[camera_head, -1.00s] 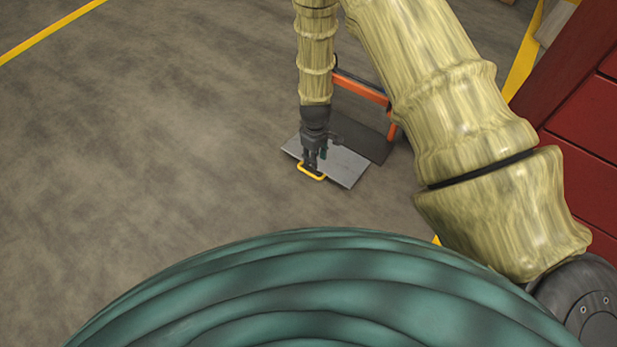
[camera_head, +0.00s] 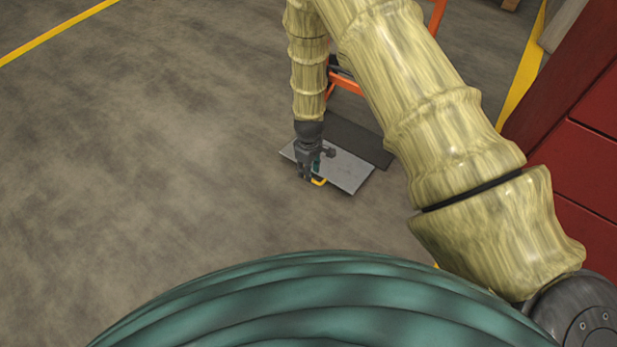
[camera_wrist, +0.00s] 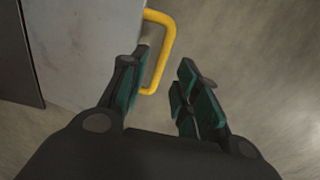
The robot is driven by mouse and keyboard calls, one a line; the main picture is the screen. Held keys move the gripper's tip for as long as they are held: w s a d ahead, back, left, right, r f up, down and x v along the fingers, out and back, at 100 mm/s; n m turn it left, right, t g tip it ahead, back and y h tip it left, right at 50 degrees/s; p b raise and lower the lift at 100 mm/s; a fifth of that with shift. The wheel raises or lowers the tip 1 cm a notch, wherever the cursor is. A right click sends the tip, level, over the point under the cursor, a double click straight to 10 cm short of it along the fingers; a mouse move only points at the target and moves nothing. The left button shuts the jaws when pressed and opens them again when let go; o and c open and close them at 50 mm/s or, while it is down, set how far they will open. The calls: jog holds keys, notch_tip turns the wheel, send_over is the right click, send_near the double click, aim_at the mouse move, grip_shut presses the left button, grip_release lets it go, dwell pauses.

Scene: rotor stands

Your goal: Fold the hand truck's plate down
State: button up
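The hand truck's plate (camera_head: 345,172) is a light grey sheet. It looks flat and low by the floor, though its exact tilt is hard to tell. A yellow handle (camera_head: 320,182) sits on its near edge. In the wrist view, the plate (camera_wrist: 80,50) is at left, and the yellow handle (camera_wrist: 165,45) sticks out from its edge. My gripper (camera_head: 308,174) is at that edge beside the handle. In the wrist view, my gripper (camera_wrist: 162,88) is open, its left finger against or very near the handle and its right finger apart from it.
The hand truck's orange frame (camera_head: 346,84) is partly hidden behind my arm. A dark flat area (camera_head: 350,137) lies behind the plate. A red cabinet (camera_head: 575,140) stands at right. The floor at left (camera_head: 150,170) is clear.

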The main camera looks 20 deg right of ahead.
jog(key=shift+f+b, duration=0.5)
jog(key=shift+f, duration=0.85)
grip_shut()
